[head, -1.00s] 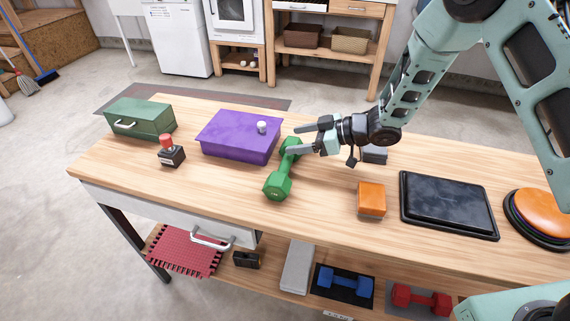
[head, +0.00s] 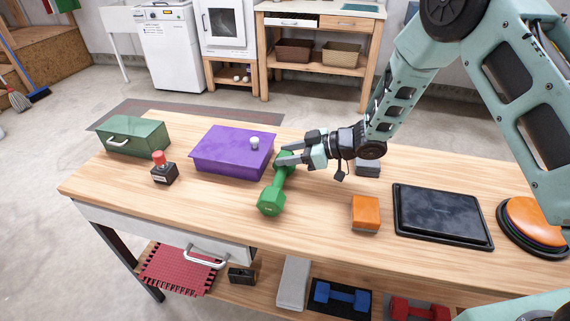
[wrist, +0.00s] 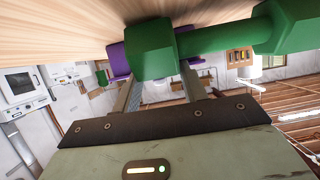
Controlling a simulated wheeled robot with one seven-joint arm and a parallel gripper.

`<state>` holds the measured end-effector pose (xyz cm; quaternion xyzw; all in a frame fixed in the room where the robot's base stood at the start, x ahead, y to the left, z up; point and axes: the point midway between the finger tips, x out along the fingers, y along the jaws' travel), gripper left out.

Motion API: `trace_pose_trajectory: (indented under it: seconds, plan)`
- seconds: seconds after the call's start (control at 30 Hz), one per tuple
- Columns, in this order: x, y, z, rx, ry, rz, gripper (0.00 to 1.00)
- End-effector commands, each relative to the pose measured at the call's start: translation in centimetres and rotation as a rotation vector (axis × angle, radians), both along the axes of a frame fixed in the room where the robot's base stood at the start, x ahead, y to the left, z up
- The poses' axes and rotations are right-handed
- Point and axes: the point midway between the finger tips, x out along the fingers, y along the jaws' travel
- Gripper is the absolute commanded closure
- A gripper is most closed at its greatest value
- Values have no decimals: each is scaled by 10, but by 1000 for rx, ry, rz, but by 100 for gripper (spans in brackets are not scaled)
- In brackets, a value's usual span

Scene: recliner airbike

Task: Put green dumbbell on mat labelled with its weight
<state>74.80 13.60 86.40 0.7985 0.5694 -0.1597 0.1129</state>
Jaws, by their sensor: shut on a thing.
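The green dumbbell (head: 271,202) lies on the wooden table in the head view, right of the purple box. My gripper (head: 281,156) is shut on the dumbbell's far head, reaching in from the right. In the wrist view the dumbbell (wrist: 215,41) runs across the top, with its hexagonal head between my fingers (wrist: 160,85). A dark mat (head: 325,303) under a blue dumbbell lies on the lower shelf, and a red mat (head: 175,268) lies at its left. Weight labels cannot be read.
The purple box (head: 232,152) stands close left of my gripper. An orange block (head: 366,212), a black tray (head: 442,217) and an orange disc (head: 535,218) are to the right. A red dumbbell (head: 418,310) and a grey slab (head: 292,282) are on the shelf below.

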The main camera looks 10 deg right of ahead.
Motion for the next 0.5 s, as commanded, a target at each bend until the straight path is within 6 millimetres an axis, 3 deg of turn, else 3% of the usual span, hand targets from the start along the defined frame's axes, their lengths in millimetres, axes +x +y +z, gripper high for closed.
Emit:
trace_pose_trajectory:
  seconds: [0.5]
  plan:
    - [1,1,83,5,-6,0,100]
